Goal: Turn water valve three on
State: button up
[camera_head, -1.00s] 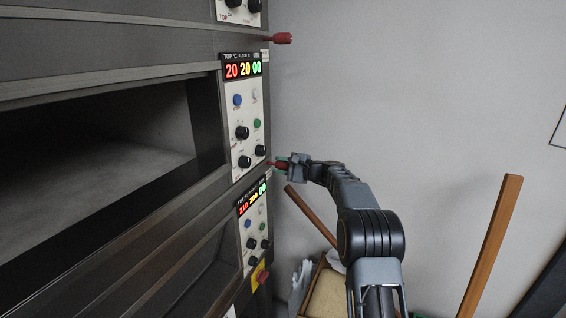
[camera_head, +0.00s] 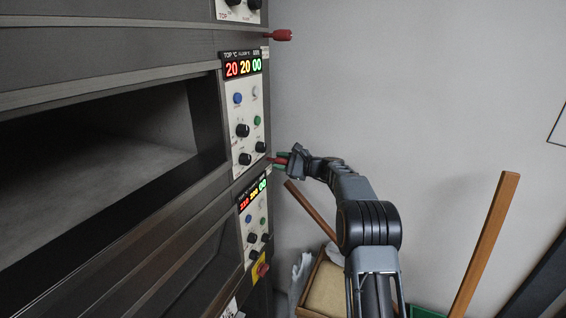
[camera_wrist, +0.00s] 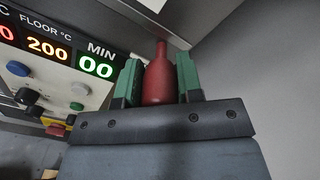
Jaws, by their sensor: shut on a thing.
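A red valve handle (camera_wrist: 158,78) stands between the two green finger pads of my gripper (camera_wrist: 160,85) in the wrist view, with pads touching or nearly touching it on both sides. In the head view my gripper (camera_head: 287,160) is at the oven's right edge, below the middle control panel, shut on this handle (camera_head: 271,160), which is mostly hidden there. Another red valve handle (camera_head: 282,35) sticks out to the right, higher on the oven edge. I cannot read any valve number.
The deck oven (camera_head: 100,200) fills the left, with its middle chamber open. Control panels (camera_head: 247,125) with knobs line its right edge. A wooden pole (camera_head: 485,245) and an open box (camera_head: 325,290) stand below right. The grey wall side is mostly clear.

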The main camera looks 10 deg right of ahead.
jog(key=shift+a, duration=0.1)
jog(key=o, duration=0.8)
jog(key=shift+a, duration=0.1)
jog(key=shift+c, duration=0.2)
jog(key=shift+o, duration=0.8)
jog(key=b+v, duration=0.4)
jog(key=v, duration=1)
